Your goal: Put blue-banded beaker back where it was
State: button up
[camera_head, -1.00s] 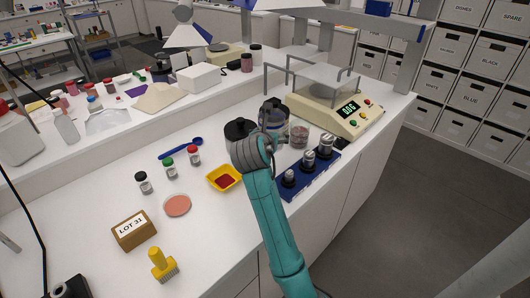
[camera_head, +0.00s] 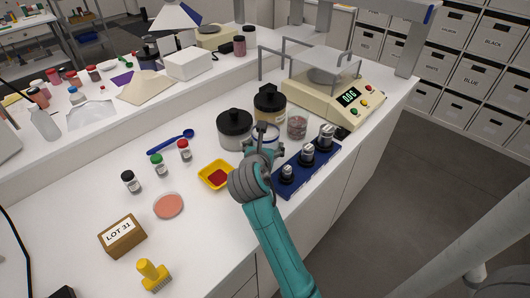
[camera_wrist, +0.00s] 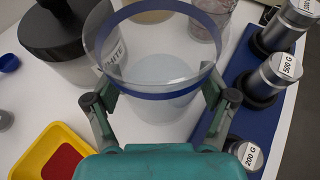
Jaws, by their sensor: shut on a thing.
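The blue-banded beaker (camera_wrist: 155,84) is clear, with a blue ring around it, and stands upright between my fingers in the wrist view. In the head view only its upper part (camera_head: 265,132) shows past my gripper (camera_head: 263,146). My gripper, also in the wrist view (camera_wrist: 161,100), is shut on the beaker from both sides. I cannot tell whether the beaker's base touches the bench.
Close behind are a white jar with black lid (camera_head: 234,134), an amber jar (camera_head: 270,102) and a small jar (camera_head: 297,127). A blue weight rack (camera_head: 301,176) is right, a yellow tray (camera_head: 204,173) left. The scale (camera_head: 325,104) stands behind.

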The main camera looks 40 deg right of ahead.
jog(key=shift+f, duration=1.3)
jog(key=shift+f, duration=0.1)
jog(key=o, duration=1.2)
jog(key=v, duration=1.2)
